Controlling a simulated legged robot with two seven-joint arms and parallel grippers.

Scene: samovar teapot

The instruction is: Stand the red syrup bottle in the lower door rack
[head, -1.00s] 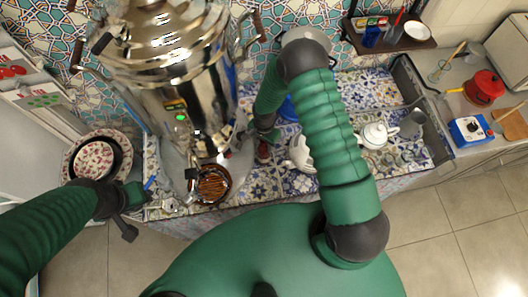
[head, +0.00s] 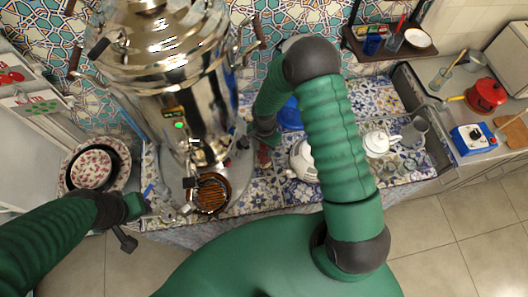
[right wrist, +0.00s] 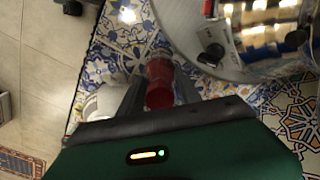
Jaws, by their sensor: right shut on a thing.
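The red syrup bottle (right wrist: 160,84) is between the two fingers of my right gripper (right wrist: 158,92) in the right wrist view. The fingers are shut on it. In the head view my right gripper (head: 265,138) is beside the samovar, and a small red part of the bottle (head: 263,157) shows just below it, over the tiled counter. My left gripper (head: 138,206) is at the counter's front left edge, away from the bottle; its fingers are too small to tell. A white unit with shelf-like parts (head: 30,95) stands at the far left; I cannot make out which part is the lower door rack.
The large metal samovar (head: 185,110) stands left of my right gripper. White teapots (head: 378,143) and glasses are to the right on the tiled counter (head: 262,193). Patterned plates (head: 92,168) lie at left. A red pot (head: 486,95) is far right.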

